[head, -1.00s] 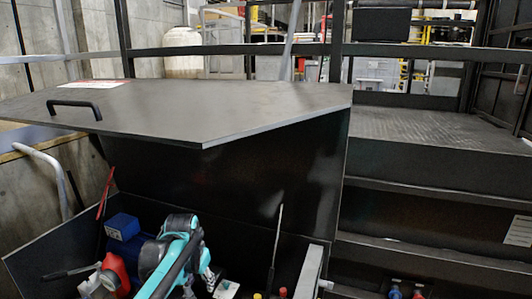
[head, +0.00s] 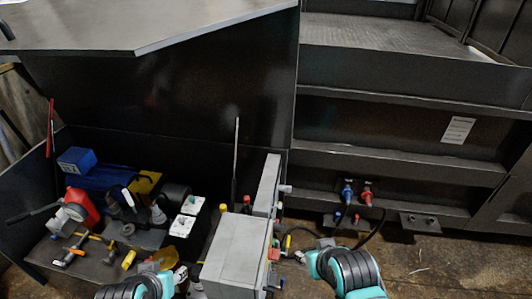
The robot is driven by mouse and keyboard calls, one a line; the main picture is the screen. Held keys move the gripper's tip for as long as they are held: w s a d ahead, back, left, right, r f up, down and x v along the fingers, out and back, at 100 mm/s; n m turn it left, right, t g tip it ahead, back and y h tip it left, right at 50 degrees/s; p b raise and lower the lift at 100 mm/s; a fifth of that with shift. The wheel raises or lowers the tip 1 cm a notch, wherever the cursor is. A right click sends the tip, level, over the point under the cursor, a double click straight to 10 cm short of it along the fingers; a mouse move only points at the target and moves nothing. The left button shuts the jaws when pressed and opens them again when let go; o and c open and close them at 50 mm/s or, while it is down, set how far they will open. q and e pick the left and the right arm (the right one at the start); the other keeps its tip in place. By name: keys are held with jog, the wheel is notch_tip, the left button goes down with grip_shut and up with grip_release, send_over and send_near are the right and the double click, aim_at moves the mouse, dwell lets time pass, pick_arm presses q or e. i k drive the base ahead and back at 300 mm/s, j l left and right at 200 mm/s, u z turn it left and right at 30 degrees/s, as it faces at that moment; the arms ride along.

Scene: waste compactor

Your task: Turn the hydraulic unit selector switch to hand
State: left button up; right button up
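A grey control box (head: 232,258) stands at the bottom centre of the head view. Small coloured controls, red and green among them, sit along its right side; which one is the hydraulic unit selector switch, and its setting, I cannot tell. A narrower grey box (head: 266,186) stands behind it, with a knob-like part (head: 285,188) on its right side. My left arm shows at the bottom edge, left of the control box. My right arm shows to the right of the box, close to its control side.
A raised dark lid (head: 150,25) hangs over the open bay. The bay holds a blue motor (head: 77,160), a red part (head: 82,205), valves and hoses. Blue and red hose couplings (head: 347,193) stick out on the right. The floor (head: 450,265) at lower right looks clear.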

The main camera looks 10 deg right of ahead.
aim_at(281, 228)
jog(key=l, duration=0.3)
jog(key=i+l+z, duration=0.15)
jog(key=l, duration=0.2)
jog(key=k+l+z, duration=0.15)
jog(key=l, duration=0.55)
jog(key=l+z, duration=0.2)
jog(key=l, duration=0.45)
jog(key=k, duration=0.05)
